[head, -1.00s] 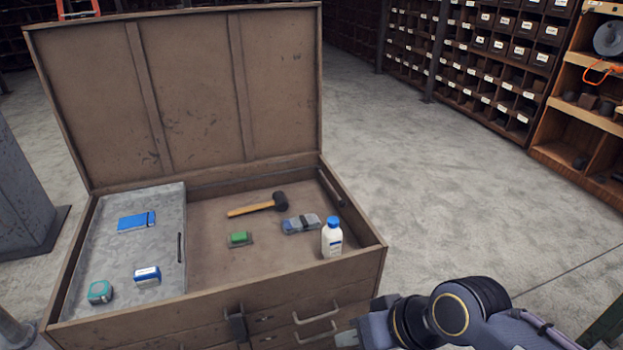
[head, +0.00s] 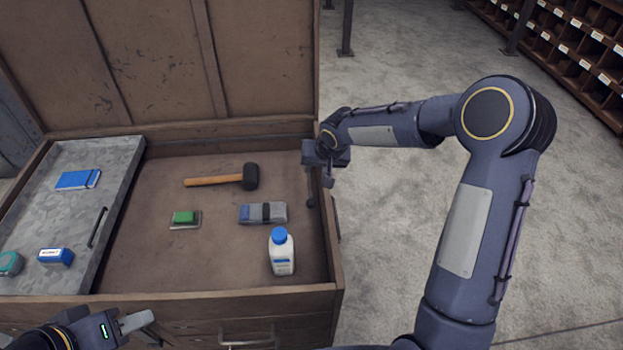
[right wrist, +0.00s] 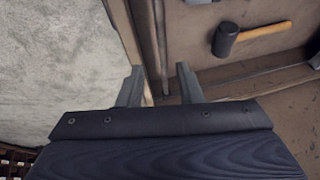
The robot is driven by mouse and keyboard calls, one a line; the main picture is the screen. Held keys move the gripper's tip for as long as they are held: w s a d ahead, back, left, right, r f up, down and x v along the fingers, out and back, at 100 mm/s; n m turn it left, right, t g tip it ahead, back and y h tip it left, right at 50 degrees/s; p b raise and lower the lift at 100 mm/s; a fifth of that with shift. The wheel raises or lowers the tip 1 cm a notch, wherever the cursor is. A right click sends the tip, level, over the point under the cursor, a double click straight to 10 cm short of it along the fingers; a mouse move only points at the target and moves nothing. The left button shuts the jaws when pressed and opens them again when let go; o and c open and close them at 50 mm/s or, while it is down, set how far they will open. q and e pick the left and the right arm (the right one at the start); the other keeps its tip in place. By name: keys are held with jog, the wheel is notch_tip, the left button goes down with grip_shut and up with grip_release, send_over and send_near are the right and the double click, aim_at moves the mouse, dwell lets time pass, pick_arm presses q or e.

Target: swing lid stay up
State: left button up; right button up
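The lid (head: 150,60) of the brown chest stands open at the back. The lid stay, a dark bar (head: 311,190), lies folded down along the inside of the chest's right wall. My right gripper (head: 326,172) is over that wall near the back. In the right wrist view its fingers (right wrist: 160,84) are apart, with the stay (right wrist: 161,40) running between and beyond them; I see no contact. The stay's rear end is partly hidden by the gripper. My left gripper (head: 138,322) is low at the chest's front edge, partly cut off; its opening is unclear.
A mallet (head: 222,180), a green block (head: 184,217), a grey-blue case (head: 263,213) and a white bottle (head: 281,252) rest in the chest. Clear floor lies right of the chest.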

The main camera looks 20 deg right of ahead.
aim_at(309, 179)
jog(key=x, duration=0.7)
jog(key=shift+w+a+f, duration=0.15)
jog(key=shift+f, duration=0.2)
jog(key=shift+c, duration=0.4)
grip_shut()
